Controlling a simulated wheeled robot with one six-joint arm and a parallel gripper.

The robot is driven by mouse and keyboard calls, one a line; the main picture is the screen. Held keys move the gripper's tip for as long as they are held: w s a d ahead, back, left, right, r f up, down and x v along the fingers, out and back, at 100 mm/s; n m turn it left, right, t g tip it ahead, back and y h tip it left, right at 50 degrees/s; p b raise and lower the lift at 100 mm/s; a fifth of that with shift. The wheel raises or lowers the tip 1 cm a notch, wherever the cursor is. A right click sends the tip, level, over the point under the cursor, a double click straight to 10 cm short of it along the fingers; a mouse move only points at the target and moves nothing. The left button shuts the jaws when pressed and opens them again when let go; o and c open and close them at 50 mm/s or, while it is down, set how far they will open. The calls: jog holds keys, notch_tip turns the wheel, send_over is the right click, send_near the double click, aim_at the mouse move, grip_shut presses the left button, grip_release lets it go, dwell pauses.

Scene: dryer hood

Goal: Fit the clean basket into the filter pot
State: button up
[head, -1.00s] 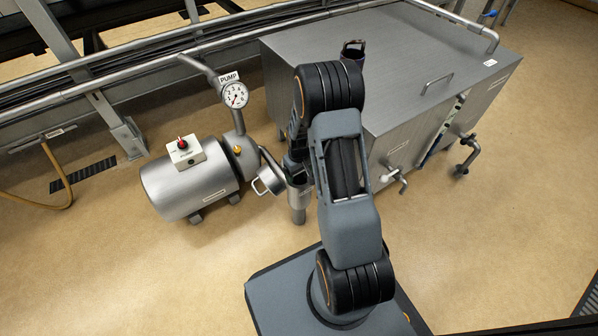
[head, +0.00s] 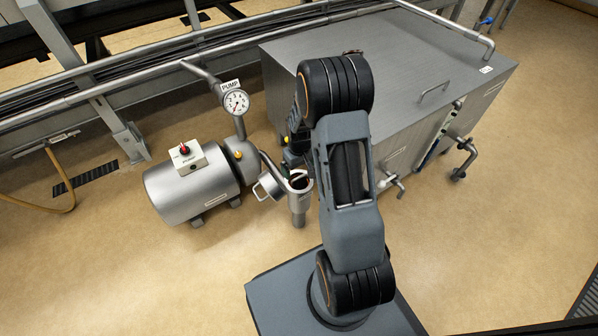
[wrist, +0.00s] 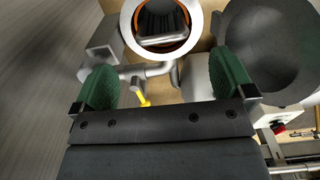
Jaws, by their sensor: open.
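The filter pot (head: 300,184) stands upright beside the pump, its mouth open. Its lid (head: 268,186) is swung out to the left; the lid's hollow side shows at right in the wrist view (wrist: 275,50). In the wrist view the pot's pale rim (wrist: 128,22) has an orange ring inside it. A dark ribbed thing (wrist: 160,22) with a grey bar across it sits within; I cannot tell which basket it is. A dark rim (head: 352,52) shows on the steel tank, mostly hidden by my arm. My gripper (wrist: 165,80) is open and empty, its green pads apart, near the pot.
The pump (head: 190,185) and its gauge (head: 236,102) stand left of the pot. The large steel tank (head: 440,60) is behind and right, with taps on its front. A yellow lever (wrist: 140,92) shows between my fingers.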

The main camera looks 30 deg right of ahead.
notch_tip(320, 180, up, 8)
jog(key=p, duration=0.2)
jog(key=shift+a+f, duration=0.15)
jog(key=shift+f, duration=0.1)
jog(key=shift+r, duration=0.1)
